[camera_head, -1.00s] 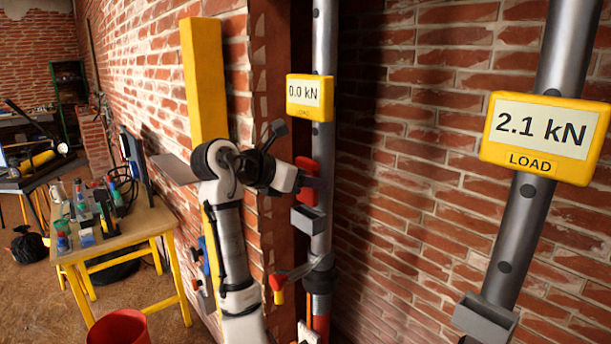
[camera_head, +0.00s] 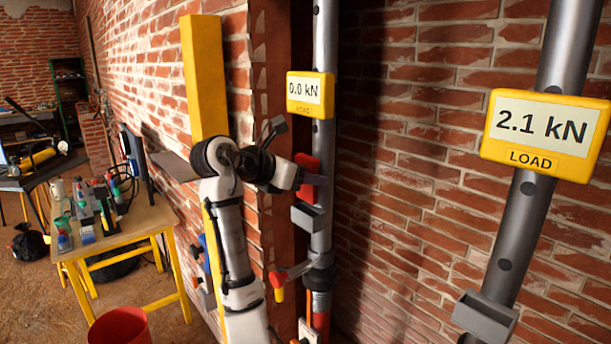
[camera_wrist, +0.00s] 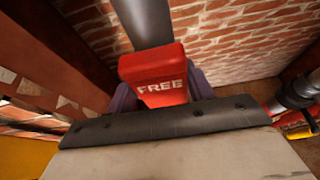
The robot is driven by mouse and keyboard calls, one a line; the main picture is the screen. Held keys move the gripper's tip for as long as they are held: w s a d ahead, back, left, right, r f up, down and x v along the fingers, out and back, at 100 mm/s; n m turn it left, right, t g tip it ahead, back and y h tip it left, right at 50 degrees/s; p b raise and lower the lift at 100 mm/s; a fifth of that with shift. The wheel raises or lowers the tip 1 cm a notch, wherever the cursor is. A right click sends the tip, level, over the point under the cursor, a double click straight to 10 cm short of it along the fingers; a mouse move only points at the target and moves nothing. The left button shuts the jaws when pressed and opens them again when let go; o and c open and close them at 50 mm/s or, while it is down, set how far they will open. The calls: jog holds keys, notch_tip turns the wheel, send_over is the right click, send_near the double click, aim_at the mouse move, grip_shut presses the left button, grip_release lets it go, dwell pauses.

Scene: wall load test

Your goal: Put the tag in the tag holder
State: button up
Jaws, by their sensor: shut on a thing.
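The tag is a red block marked FREE (camera_wrist: 160,88). In the wrist view it sits between the purple fingers of my gripper (camera_wrist: 160,100), which is shut on it. In the head view the tag (camera_head: 306,160) is in front of the left grey post, just above a small grey open-topped holder (camera_head: 307,218) on that post. My gripper (camera_head: 314,179) covers part of the tag there. A gap between tag and holder is hard to judge. A second grey holder (camera_head: 485,316) is on the right post, and looks empty.
The left post carries a yellow display (camera_head: 310,94) reading 0.0 kN; the right one (camera_head: 541,135) reads 2.1 kN. A red-and-yellow handle (camera_head: 279,282) juts from the left post below the holder. A cluttered table (camera_head: 135,225) and a red bucket (camera_head: 118,326) are at left.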

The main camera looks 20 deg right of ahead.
aim_at(304, 195)
jog(key=shift+f, duration=1.05)
dwell(0.4)
jog(key=shift+f, duration=0.4)
jog(key=shift+f, duration=0.3)
jog(key=shift+f, duration=0.5)
jog(key=o, duration=1.1)
jog(key=shift+c, duration=0.2)
jog(key=shift+o, duration=0.3)
jog(key=o, duration=0.4)
